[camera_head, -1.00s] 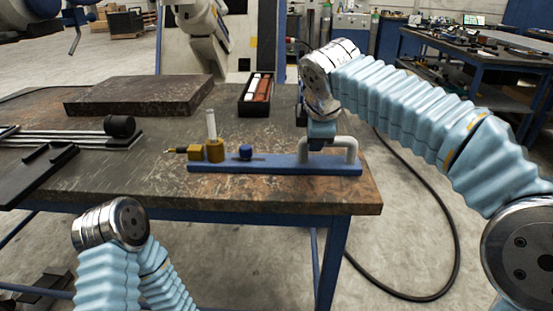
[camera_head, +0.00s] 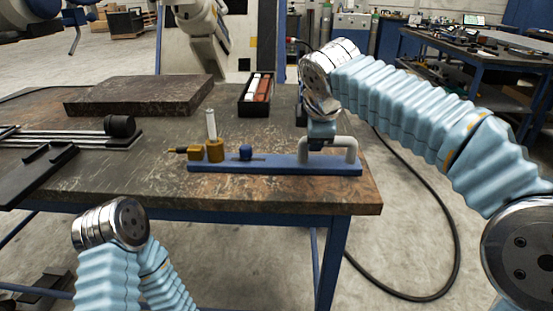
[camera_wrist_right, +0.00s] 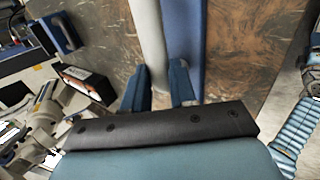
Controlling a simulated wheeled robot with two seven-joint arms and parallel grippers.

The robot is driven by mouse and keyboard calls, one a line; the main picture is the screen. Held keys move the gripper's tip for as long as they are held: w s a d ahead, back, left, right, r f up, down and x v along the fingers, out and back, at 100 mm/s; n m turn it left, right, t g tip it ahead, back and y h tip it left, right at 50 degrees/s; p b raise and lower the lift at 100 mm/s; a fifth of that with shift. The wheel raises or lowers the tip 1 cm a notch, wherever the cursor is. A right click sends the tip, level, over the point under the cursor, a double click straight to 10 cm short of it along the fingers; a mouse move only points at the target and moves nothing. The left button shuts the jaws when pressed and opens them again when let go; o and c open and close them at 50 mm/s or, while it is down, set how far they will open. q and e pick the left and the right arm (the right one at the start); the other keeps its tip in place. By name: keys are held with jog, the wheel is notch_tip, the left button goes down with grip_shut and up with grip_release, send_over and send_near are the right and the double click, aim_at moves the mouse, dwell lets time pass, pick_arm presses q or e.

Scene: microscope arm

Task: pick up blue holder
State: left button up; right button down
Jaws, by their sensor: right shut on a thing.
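The blue holder (camera_head: 275,168) is a long flat blue bar near the front edge of the worktable. A white handle (camera_head: 352,147) arches over its right end. A brass cylinder (camera_head: 215,151) with an upright white rod and a small blue knob (camera_head: 245,152) are at its left part. My right gripper (camera_head: 318,146) is shut on the handle from above. In the right wrist view its two blue fingers (camera_wrist_right: 158,82) stand on either side of the white handle, with the blue bar (camera_wrist_right: 188,40) beneath. The bar appears to rest on the table. My left gripper is not visible, only part of its arm.
A dark slab (camera_head: 140,95) lies at the back left of the table (camera_head: 120,178). A black box (camera_head: 256,108) with white and red items stands behind the holder. Black rails and a roller (camera_head: 119,126) are at the left. The table's right edge is close to the holder.

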jog(key=shift+a+r, duration=0.1)
jog(key=shift+r, duration=0.15)
jog(key=shift+r, duration=0.6)
jog(key=s+a+r+p, duration=0.1)
jog(key=s+r, duration=1)
jog(key=s, duration=0.3)
jog(key=shift+r, duration=0.25)
jog(key=shift+w+a, duration=0.1)
